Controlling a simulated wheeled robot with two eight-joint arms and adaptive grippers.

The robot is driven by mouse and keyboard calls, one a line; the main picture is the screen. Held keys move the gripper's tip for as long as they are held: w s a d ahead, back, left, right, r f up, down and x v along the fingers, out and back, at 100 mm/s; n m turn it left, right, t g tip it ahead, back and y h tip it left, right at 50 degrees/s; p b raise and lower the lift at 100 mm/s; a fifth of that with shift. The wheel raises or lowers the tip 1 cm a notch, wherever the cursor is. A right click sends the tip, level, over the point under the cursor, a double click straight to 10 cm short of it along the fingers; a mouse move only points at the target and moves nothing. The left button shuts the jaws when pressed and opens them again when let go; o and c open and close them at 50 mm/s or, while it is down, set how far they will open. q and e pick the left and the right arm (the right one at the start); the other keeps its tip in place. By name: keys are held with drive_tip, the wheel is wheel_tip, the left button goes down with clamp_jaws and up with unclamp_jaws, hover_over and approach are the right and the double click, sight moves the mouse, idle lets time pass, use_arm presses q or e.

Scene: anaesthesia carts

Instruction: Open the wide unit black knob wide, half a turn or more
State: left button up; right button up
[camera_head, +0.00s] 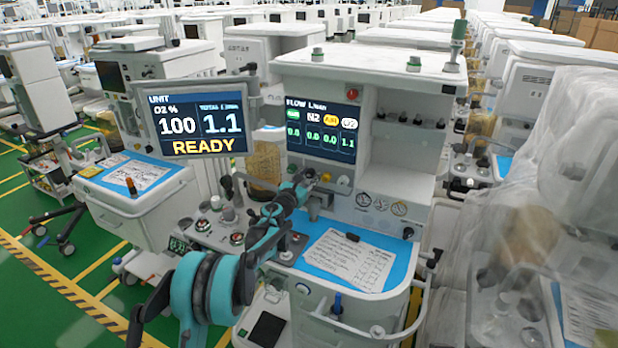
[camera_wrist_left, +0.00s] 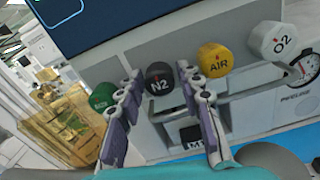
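The black knob marked N2 (camera_wrist_left: 159,79) is on the front panel of the wide unit (camera_head: 395,160), between a green knob (camera_wrist_left: 102,96) and a yellow AIR knob (camera_wrist_left: 215,57). My left gripper (camera_wrist_left: 159,72) is open, with one finger on each side of the black knob in the wrist view. A narrow gap seems to show on both sides; I cannot tell whether the fingertips reach past its face. My right gripper is not in view.
A white O2 knob (camera_wrist_left: 279,41) is right of the AIR knob. The flow screen (camera_head: 322,128) hangs just above the knobs and reads 1.1 only in its last column. A second screen (camera_head: 199,124) reads READY. A blue-covered worktop (camera_head: 310,259) lies below.

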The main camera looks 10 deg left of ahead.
use_arm(q)
clamp_jaws()
